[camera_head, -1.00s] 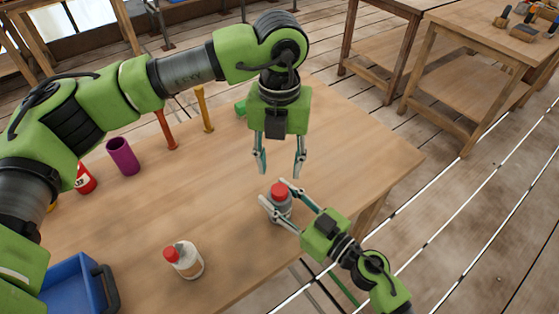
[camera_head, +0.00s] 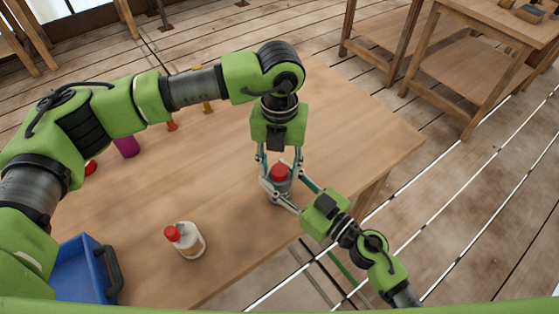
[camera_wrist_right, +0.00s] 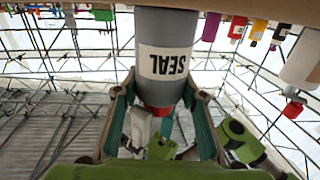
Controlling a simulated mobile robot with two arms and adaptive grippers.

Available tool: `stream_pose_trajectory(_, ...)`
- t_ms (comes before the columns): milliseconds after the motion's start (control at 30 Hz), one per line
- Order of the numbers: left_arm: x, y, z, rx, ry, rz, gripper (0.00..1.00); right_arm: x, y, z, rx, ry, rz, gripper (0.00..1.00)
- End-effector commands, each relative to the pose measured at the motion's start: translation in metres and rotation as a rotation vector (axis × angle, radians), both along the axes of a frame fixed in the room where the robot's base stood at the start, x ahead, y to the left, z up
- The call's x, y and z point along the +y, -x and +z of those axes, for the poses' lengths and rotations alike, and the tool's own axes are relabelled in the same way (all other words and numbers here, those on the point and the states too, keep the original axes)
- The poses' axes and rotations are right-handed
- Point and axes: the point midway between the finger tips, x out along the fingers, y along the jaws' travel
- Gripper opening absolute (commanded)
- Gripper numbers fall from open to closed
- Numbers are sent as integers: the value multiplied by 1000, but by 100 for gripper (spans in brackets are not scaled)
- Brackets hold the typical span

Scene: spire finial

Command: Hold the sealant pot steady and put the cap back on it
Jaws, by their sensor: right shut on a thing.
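The sealant pot (camera_head: 281,188) is a grey cylinder standing upright near the table's right edge. Its label reads SEAL in the right wrist view (camera_wrist_right: 165,62), where it hangs upside down. The red cap (camera_head: 279,171) sits at the pot's top; I cannot tell how firmly it is seated. My right gripper (camera_head: 284,184) is shut on the pot's sides from the lower right. My left gripper (camera_head: 279,164) points down from above, its fingers apart on either side of the cap. Contact between those fingers and the cap cannot be made out.
A blue crate (camera_head: 100,292) is at lower left. A purple cup (camera_head: 126,146) is partly hidden by my left arm. The tabletop right of my left gripper is clear.

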Motion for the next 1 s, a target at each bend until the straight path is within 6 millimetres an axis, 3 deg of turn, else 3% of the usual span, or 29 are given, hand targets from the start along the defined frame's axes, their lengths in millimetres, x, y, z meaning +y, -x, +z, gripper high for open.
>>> stream_pose_trajectory(133, 0, 0, 0, 0, 0, 0, 37, 0, 0, 0, 1, 1, 0, 0)
stream_pose_trajectory(267, 0, 0, 0, 0, 0, 0, 3, 0, 0, 0, 1, 1, 0, 0)
stream_pose_trajectory(300, 0, 0, 0, 0, 0, 0, 0, 0, 0, 0, 1, 1, 0, 0)
stream_pose_trajectory(567, 0, 0, 0, 0, 0, -91, 0, 0, 0, 0, 1, 1, 0, 0)
stream_pose_trajectory(1000, 0, 0, 0, 0, -1, -947, 0, 0, 0, 0, 1, 1, 0, 0)
